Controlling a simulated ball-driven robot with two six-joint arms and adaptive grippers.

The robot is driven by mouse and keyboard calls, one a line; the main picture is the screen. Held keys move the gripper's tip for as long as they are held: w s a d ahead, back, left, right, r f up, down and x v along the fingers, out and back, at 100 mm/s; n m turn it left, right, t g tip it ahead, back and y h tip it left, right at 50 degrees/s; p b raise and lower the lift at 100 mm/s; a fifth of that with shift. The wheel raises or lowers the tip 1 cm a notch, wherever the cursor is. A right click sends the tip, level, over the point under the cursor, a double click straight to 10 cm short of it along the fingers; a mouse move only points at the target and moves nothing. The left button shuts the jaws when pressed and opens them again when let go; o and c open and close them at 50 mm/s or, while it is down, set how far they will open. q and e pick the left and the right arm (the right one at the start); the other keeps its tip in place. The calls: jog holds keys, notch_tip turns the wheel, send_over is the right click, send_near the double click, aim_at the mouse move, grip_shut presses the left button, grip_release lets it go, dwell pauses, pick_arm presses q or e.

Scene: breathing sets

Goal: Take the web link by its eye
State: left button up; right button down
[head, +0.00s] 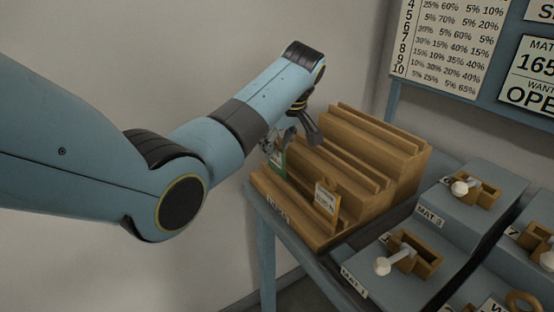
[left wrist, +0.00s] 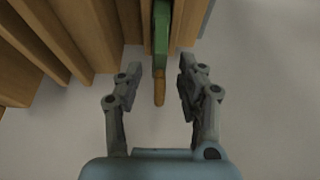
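My left gripper (head: 283,140) is over the left end of the stepped wooden rack (head: 385,150). In the left wrist view its two fingers (left wrist: 160,85) are apart, with a thin green piece (left wrist: 161,25) with a brown tip seen edge-on between them. No contact with either finger shows. In the head view the green piece (head: 277,166) stands in the rack just below the gripper, partly hidden by it. I cannot tell which thing is the web link, and no eye can be made out on the green piece. My right gripper is not in view.
A tan card (head: 327,200) stands at the rack's front. Blue blocks with wooden holders and white knobs, labelled MAT 1 (head: 354,281) and MAT 3 (head: 429,215), are to the right. A brown ring (head: 523,296) shows at lower right. A wall is behind the rack.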

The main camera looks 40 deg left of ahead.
aim_at(273, 161)
pick_arm(q)
jog(key=x, duration=0.3)
jog(key=shift+a, duration=0.15)
grip_shut()
